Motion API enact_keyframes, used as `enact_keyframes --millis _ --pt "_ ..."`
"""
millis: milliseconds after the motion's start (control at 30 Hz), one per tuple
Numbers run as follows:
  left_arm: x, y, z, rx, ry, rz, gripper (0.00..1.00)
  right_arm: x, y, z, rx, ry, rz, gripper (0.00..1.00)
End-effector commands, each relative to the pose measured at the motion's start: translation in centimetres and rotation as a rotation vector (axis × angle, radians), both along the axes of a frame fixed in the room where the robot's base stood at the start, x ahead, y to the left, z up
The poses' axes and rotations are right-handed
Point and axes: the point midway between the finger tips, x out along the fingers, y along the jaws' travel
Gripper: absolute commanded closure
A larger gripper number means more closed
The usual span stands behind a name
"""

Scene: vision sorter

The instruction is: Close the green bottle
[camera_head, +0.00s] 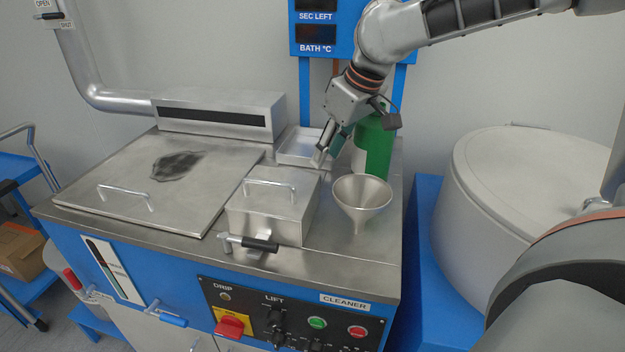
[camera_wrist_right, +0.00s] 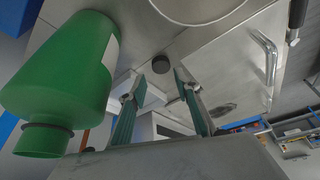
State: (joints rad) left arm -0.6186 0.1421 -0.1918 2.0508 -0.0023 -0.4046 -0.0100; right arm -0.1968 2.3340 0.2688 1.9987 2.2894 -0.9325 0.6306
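The green bottle (camera_head: 374,152), with a white label, stands upright on the steel top at the back right. In the right wrist view the bottle (camera_wrist_right: 62,65) fills the left side, its neck with a dark ring pointing down in the picture; no cap shows on it. A small dark round cap (camera_wrist_right: 160,64) lies on the steel surface. My right gripper (camera_head: 324,158) is left of the bottle, pointing down. Its fingers (camera_wrist_right: 160,80) are open and empty, with the cap beyond and between their tips. The cap is hidden in the head view. My left gripper is not in view.
A metal funnel (camera_head: 362,196) stands in front of the bottle. A steel lidded box (camera_head: 271,214) with a handle is left of it. A shallow tray (camera_head: 298,148) lies behind. A large flat lid (camera_head: 150,185) covers the left, and a white drum (camera_head: 480,215) stands right.

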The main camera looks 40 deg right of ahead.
Motion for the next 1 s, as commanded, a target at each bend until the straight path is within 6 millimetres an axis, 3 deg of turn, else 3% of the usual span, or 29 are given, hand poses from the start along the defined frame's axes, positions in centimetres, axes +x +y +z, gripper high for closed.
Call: enact_keyframes --millis 200,567,833,1000 --pt "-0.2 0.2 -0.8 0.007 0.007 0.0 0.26 0.8 0.2 -2.4 0.0 0.005 0.0 0.68" --pt "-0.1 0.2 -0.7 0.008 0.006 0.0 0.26 1.0 0.3 -2.4 0.0 0.002 0.0 0.68" --pt "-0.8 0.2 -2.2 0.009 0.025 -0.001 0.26 2.5 0.8 -5.7 -0.001 0.01 0.0 0.68" --pt "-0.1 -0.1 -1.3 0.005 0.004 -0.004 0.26 3.2 1.0 -7.1 0.0 0.004 0.0 0.68"
